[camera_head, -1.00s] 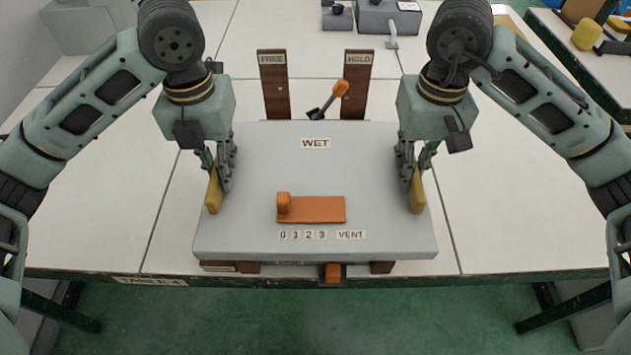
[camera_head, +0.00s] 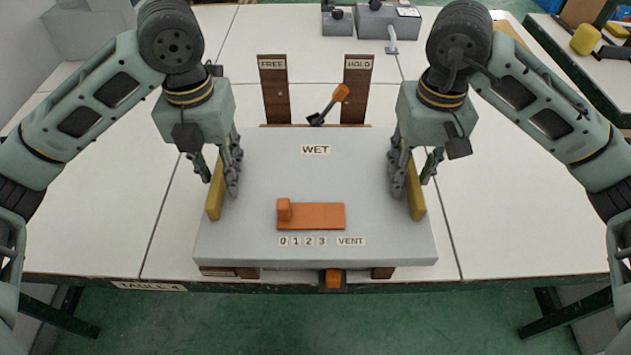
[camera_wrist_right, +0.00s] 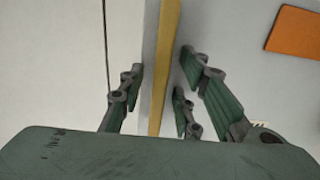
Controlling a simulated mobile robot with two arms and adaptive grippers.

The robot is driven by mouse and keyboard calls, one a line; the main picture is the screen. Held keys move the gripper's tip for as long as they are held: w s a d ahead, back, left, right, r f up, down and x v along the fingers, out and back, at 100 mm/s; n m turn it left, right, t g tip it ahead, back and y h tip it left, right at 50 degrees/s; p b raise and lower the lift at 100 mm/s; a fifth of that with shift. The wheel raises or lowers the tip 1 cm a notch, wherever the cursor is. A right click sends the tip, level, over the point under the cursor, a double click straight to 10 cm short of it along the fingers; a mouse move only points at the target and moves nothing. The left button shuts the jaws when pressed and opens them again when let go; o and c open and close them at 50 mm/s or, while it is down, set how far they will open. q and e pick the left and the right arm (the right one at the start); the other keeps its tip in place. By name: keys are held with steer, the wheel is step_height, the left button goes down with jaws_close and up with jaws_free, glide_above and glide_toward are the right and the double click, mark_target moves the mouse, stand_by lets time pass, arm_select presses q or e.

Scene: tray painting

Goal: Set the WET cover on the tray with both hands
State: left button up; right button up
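The grey cover (camera_head: 315,180) with the WET label (camera_head: 315,150) lies level at the table's front edge, over dark wooden parts of the tray (camera_head: 382,272); most of the tray is hidden beneath it. A yellow handle runs along its left side (camera_head: 215,198) and another along its right side (camera_head: 416,198). My left gripper (camera_head: 217,178) is open, its fingers apart astride the left handle. My right gripper (camera_head: 412,178) is open astride the right handle. In the right wrist view the yellow strip (camera_wrist_right: 165,60) runs between the spread fingers with gaps on both sides.
An orange plate with a knob (camera_head: 318,216) and 0 1 2 3 and VENT labels are on the cover. Behind stand the FREE post (camera_head: 274,90) and HOLD post (camera_head: 357,90), with an orange-tipped lever (camera_head: 340,93) leaning toward HOLD. White table (camera_head: 520,200) is clear at both sides.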

steer(key=shift+r, duration=0.1)
arm_select(q)
step_height(320, 180, up, 12)
steer(key=shift+f, duration=0.25)
arm_select(e)
step_height(320, 180, up, 12)
stand_by(0.4)
stand_by(0.5)
